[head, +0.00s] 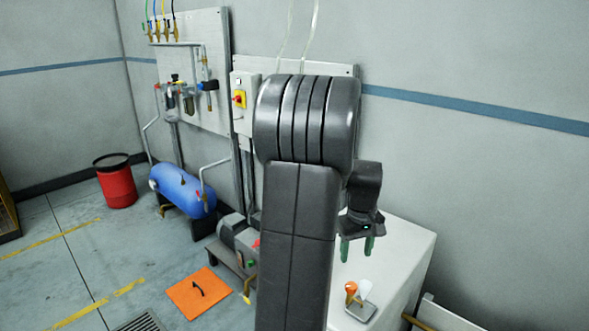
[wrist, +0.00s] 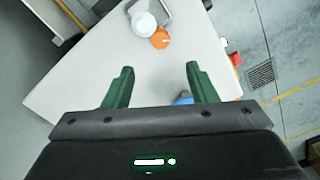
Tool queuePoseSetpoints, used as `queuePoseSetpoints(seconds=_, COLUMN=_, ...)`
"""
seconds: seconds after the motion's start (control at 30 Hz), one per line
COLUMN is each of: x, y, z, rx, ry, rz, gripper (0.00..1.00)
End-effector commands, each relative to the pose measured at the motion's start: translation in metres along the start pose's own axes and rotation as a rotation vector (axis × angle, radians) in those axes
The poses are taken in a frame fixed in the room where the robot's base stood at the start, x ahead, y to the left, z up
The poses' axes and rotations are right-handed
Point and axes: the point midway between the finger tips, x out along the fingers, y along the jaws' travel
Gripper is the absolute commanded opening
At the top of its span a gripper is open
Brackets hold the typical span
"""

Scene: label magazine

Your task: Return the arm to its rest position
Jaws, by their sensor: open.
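My gripper (head: 357,247) hangs at the end of my dark arm, above the white-topped cabinet (head: 405,255) in the head view. Its two green fingers stand apart with nothing between them. It also shows in the wrist view (wrist: 158,85), open over the white top (wrist: 75,80). My arm rises in the middle of the head view and hides part of the wall and cabinet behind it.
A small holder (head: 361,309) with an orange-topped item (head: 351,288) and a white item (head: 363,285) stands on the cabinet. A blue tank (head: 182,190), a red bin (head: 117,182) and an orange floor plate (head: 199,293) are to the left.

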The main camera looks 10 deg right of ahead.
Motion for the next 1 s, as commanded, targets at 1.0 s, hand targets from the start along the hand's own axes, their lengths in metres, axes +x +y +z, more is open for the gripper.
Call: queuePoseSetpoints(seconds=1.0, x=0.116, y=-0.001, z=0.001, rx=0.02, ry=-0.001, rz=-0.001, gripper=0.52)
